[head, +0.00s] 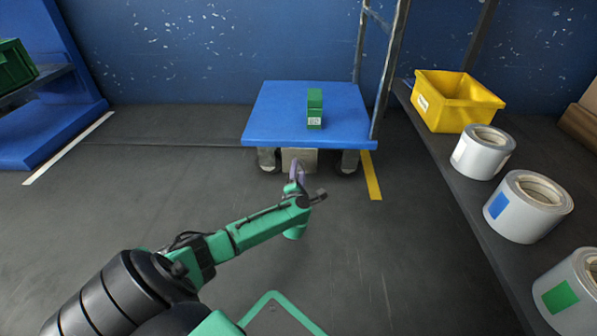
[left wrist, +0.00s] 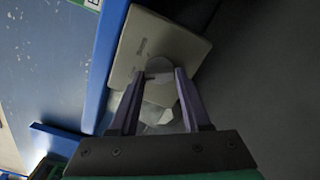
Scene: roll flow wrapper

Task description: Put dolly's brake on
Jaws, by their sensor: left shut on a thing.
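The blue dolly (head: 275,120) stands against the back wall, with dark caster wheels under its front edge. A beige plate (head: 300,155) hangs below that edge, between the wheels. The same plate (left wrist: 165,45) fills the upper middle of the left wrist view, with small unreadable marking on it. A rounded grey brake lever (left wrist: 159,66) sits in front of it. My left gripper (head: 297,168) reaches the plate from the front. Its fingers (left wrist: 158,76) are shut on the lever. The fingers partly hide the lever's lower part. My right gripper is not in view.
A small green box (head: 314,108) stands on the dolly deck. A dark shelf at right holds a yellow bin (head: 455,100) and several white rolls (head: 528,206). The grey floor (head: 400,270) in front is clear. A yellow floor strip (head: 371,176) lies beside the dolly.

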